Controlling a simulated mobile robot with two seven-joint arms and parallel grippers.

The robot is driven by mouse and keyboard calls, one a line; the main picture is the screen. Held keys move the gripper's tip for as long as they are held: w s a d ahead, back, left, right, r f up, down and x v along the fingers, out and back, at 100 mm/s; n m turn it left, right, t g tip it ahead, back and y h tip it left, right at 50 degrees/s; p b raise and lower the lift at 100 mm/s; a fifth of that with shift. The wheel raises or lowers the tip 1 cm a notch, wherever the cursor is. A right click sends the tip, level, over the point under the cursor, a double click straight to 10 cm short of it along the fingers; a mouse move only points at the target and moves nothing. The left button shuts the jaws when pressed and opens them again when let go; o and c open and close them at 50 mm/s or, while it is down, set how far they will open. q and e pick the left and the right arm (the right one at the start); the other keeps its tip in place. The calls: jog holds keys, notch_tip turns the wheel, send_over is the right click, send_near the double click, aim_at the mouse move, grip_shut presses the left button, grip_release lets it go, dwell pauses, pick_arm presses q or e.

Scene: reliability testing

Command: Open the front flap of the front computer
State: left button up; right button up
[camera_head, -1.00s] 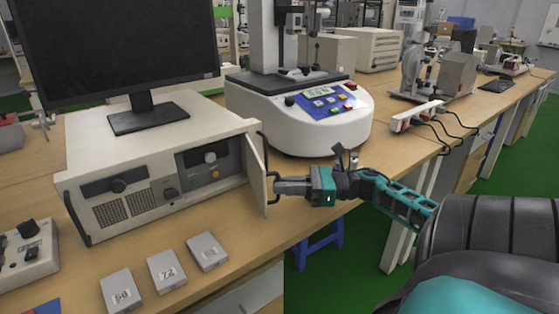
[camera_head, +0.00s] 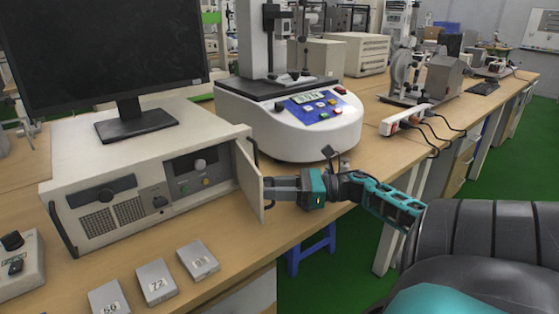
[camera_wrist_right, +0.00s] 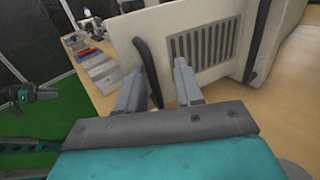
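The front computer (camera_head: 110,153) is a beige case with a monitor on top. Its front flap (camera_head: 248,181) stands swung out at the right end of the front. The flap's outer face (camera_wrist_right: 147,28) shows in the right wrist view, with vent slots and a dark bar handle (camera_wrist_right: 147,65). My right gripper (camera_head: 272,190) is at the flap's outer side. In the wrist view the right gripper's fingers (camera_wrist_right: 158,75) are apart, with the handle between them. Firm contact cannot be told.
Several small labelled grey boxes (camera_head: 156,282) lie on the table in front of the computer. A white round-based instrument (camera_head: 290,130) stands behind the flap and right arm. A control box (camera_head: 18,264) is at the left. A white power strip (camera_head: 406,119) lies farther right.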

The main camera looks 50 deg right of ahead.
jog(key=v, duration=1.3)
jog(key=shift+w, duration=0.1)
jog(key=shift+c, duration=0.4)
